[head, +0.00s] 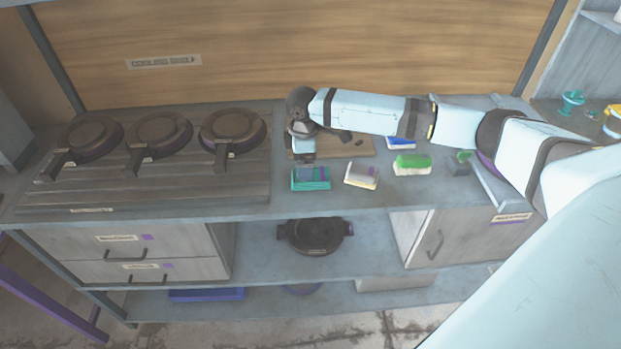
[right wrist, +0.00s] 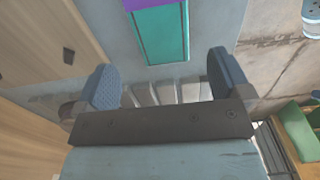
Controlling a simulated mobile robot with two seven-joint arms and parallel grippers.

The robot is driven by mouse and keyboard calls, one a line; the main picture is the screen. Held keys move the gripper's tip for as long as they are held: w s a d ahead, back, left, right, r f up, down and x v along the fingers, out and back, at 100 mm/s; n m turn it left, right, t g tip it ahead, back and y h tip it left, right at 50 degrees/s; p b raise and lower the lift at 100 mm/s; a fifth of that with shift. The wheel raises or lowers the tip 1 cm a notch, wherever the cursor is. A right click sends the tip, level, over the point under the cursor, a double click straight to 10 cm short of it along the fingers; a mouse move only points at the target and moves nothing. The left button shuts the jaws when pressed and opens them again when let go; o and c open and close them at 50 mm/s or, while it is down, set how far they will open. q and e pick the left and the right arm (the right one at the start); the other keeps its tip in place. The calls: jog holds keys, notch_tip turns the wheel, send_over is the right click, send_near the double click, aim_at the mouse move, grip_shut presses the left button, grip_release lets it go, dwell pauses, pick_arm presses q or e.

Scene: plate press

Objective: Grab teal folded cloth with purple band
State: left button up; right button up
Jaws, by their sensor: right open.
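The teal folded cloth with a purple band (head: 311,183) lies on the grey counter, right of the slatted cooling shelf. My right gripper (head: 306,170) points down just above and behind it. In the right wrist view the cloth (right wrist: 166,36) shows at the top with its purple band at the frame's edge. My right gripper (right wrist: 163,85) is open there, its two fingers wide apart. No cloth shows between them; the cloth lies ahead of the fingertips. My left gripper is in no view.
A white and grey folded cloth (head: 361,175) lies close to the right. A green-topped brush or sponge (head: 412,162) and a blue item (head: 400,142) are further right. A wooden board (head: 350,147) lies behind. Several dark pans (head: 233,130) stand on the left shelf.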

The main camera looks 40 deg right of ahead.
jog(key=shift+a+f, duration=0.15)
jog(key=shift+f, duration=0.75)
jog(key=shift+a+f, duration=0.2)
jog(key=shift+f, duration=0.75)
jog(key=shift+a+f, duration=0.15)
jog(key=shift+f, duration=0.75)
jog(key=shift+w, duration=0.1)
jog(key=c, duration=1)
jog(key=shift+r, duration=0.15)
